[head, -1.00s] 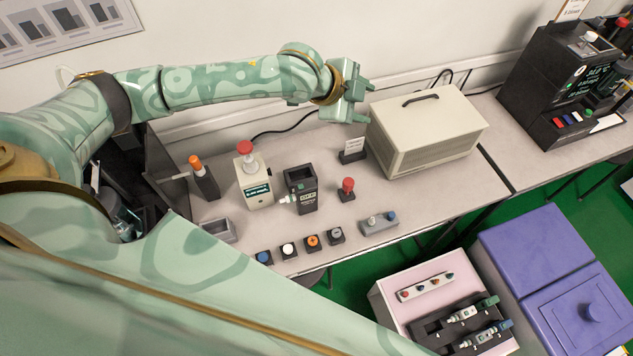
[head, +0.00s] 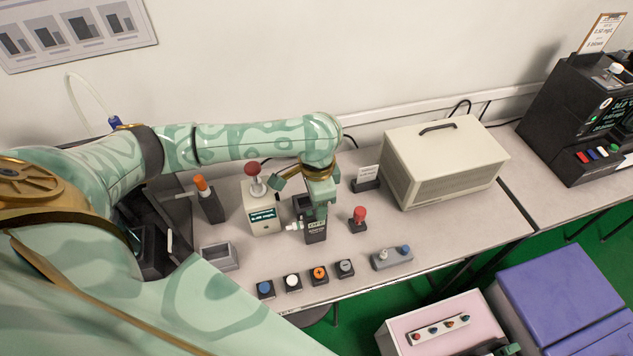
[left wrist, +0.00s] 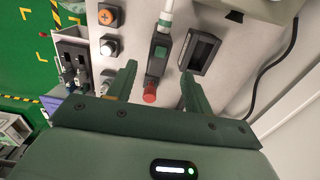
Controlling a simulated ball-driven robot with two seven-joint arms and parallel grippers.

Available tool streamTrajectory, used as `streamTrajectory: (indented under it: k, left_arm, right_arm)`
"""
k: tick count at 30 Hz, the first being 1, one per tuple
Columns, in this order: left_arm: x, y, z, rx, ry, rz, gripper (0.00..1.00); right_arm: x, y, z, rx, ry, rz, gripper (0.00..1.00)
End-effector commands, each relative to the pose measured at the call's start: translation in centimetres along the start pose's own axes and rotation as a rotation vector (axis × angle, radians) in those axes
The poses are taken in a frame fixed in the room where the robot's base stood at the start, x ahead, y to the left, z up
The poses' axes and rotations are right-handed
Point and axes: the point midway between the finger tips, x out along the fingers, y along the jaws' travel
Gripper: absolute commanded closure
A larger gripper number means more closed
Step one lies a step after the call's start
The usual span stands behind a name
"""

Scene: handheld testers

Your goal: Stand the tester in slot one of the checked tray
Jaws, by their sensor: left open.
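In the left wrist view the tester (left wrist: 158,52) shows a green patch and lies between the fingers. Beside it is a dark box with an empty opening (left wrist: 201,52); I cannot tell whether they are joined. My left gripper (head: 317,207) is open above the tester and hides part of it; it also shows in the left wrist view (left wrist: 158,67). A black slotted tray (left wrist: 71,50) holds testers; its checked marking is not readable. My right gripper is not in view.
A white instrument with a red knob (head: 262,215) stands close left of the tester. Several small buttons (head: 319,274) line the front edge. A beige case (head: 440,160) is behind right; a pink-topped cart (head: 470,340) is front right.

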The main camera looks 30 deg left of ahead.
Motion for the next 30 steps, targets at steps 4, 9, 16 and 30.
streamTrajectory:
  k: [4,9,16,30]
  left_arm:
    - [1.0,0.0,0.0,0.002,0.0,0.0,0.49]
    - [3.3,0.3,0.4,0.002,-0.002,0.002,0.49]
    - [6.2,0.3,0.5,0.003,0.0,-0.001,0.49]
    - [5.8,0.3,0.5,0.003,0.002,-0.003,1.0]
  right_arm:
    - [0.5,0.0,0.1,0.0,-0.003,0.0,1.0]
    - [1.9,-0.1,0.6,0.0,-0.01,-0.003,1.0]
    - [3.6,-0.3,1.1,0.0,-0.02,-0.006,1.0]
    - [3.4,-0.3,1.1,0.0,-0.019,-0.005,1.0]
